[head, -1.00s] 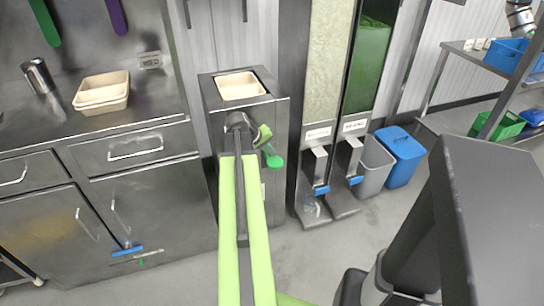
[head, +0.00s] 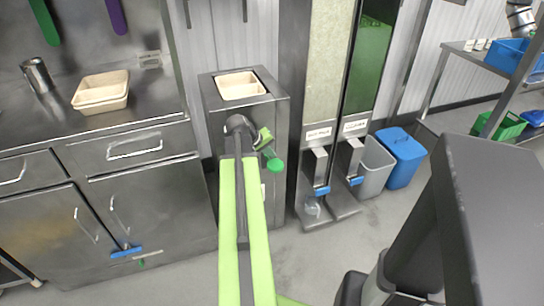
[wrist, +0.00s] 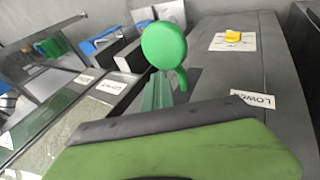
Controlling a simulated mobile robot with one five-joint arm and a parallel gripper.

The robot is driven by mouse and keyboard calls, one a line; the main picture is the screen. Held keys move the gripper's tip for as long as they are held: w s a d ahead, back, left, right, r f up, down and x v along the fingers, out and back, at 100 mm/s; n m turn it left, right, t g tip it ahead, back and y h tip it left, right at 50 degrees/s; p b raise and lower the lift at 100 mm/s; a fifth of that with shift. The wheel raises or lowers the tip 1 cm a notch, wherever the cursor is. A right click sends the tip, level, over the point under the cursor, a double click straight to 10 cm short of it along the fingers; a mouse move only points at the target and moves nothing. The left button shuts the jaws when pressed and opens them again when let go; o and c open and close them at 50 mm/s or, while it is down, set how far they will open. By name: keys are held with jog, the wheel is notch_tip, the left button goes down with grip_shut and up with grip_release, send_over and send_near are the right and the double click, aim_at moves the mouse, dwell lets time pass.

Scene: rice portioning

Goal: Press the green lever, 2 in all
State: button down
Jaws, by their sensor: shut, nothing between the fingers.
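The green lever's round knob (head: 275,165) sticks out at the right side of a grey metal cabinet (head: 281,130). In the wrist view the knob (wrist: 165,46) is large, just beyond the fingers. My gripper (head: 265,140) is at the cabinet's front right, just above the knob in the head view. In the wrist view its narrow fingers (wrist: 157,93) are together and empty, close below the knob. I cannot tell whether they touch it. My forearm hides part of the cabinet front and the lever's root.
A beige tray (head: 238,86) sits in the cabinet top. Two tall dispensers with blue-tipped levers stand to the right, one holding pale grain (head: 328,65), one green (head: 368,65). Beyond are a grey bin (head: 373,165) and a blue bin (head: 402,158). A steel counter (head: 60,128) is at left.

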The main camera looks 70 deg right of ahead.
jog(key=shift+s+a+f+b, duration=0.2)
jog(key=shift+f+b, duration=0.45)
jog(key=shift+f, duration=0.05)
jog(key=shift+s+a+f+b, duration=0.15)
jog(key=shift+f+b, duration=0.5)
jog(key=shift+f, duration=0.05)
dwell(1.0)
jog(key=shift+r, duration=0.1)
dwell(0.4)
jog(key=shift+w+d+r+p, duration=0.2)
jog(key=shift+d+r+p, duration=0.05)
jog(key=shift+r+p, duration=0.7)
jog(key=shift+w+d+r+p, duration=0.2)
jog(key=shift+r+p, duration=0.7)
jog(key=shift+w+d+r+p, duration=0.2)
jog(key=shift+d+r+p, duration=0.05)
jog(key=shift+r+p, duration=0.7)
jog(key=r+p, duration=0.3)
jog(key=w+d+r+p, duration=0.1)
jog(key=shift+d+r+p, duration=0.1)
jog(key=shift+r+p, duration=0.2)
jog(key=shift+p, duration=0.1)
